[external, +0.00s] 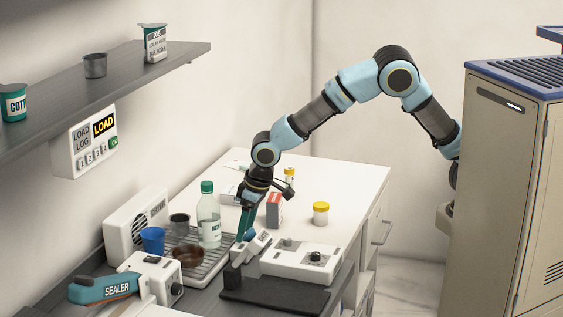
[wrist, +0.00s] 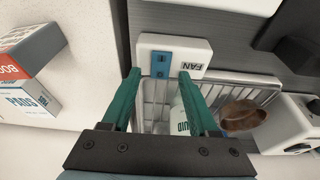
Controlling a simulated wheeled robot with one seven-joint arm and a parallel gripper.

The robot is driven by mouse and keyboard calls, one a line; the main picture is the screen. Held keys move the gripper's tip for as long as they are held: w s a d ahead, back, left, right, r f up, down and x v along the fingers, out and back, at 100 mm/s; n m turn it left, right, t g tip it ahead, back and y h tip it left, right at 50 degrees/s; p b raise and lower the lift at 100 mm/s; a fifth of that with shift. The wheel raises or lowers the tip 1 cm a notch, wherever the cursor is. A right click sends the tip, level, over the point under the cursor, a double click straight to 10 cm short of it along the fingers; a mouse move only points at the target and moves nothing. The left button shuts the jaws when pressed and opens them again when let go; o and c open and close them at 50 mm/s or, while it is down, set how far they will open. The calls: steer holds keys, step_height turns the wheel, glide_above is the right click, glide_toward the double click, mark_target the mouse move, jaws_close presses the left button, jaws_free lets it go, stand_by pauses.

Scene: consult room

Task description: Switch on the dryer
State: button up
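In the wrist view a white switch box (wrist: 195,52) is marked FAN and has a blue rocker switch (wrist: 160,65) with small marks; which way the rocker is tipped I cannot tell. The box stands at the end of a wire drying rack (wrist: 155,103), and it shows in the external view (external: 259,239) beside the rack. My gripper (wrist: 160,75) is open and empty, with its teal fingertips on either side of the blue switch. In the external view my gripper (external: 244,236) points down just behind the box. Contact cannot be told.
The rack holds a green-capped bottle (external: 208,216) and a brown bowl (external: 188,255). A blue cup (external: 152,239) and a vented white unit (external: 137,223) stand at left, the sealer (external: 105,288) in front.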

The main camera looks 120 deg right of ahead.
steer(key=b+v, duration=0.2)
steer(key=v, duration=0.9)
steer(key=shift+f, duration=0.1)
steer(key=s+a+f+n, duration=0.1)
steer(key=s+a+f, duration=0.1)
steer(key=s+a, duration=0.1)
steer(key=s+a+f+n+y, duration=0.1)
steer(key=s+a+f, duration=0.1)
steer(key=s+a, duration=0.1)
steer(key=s+a+f+n, duration=0.2)
steer(key=s+a, duration=0.2)
steer(key=s, duration=0.1)
steer(key=shift+s+f, duration=0.15)
steer(key=shift+s, duration=0.2)
steer(key=s+a+f+n+y, duration=0.1)
steer(key=s+a+f+n, duration=0.15)
steer(key=s, duration=0.35)
steer(key=s+a+f+n, duration=0.2)
steer(key=s+a, duration=0.2)
steer(key=s, duration=0.2)
steer(key=shift+m+g, duration=0.3)
steer(key=shift+m, duration=0.05)
steer(key=r+p, duration=0.4)
steer(key=p, duration=0.1)
steer(key=shift+s+d+r, duration=0.1)
steer(key=shift+s+r, duration=0.15)
steer(key=shift+s, duration=0.1)
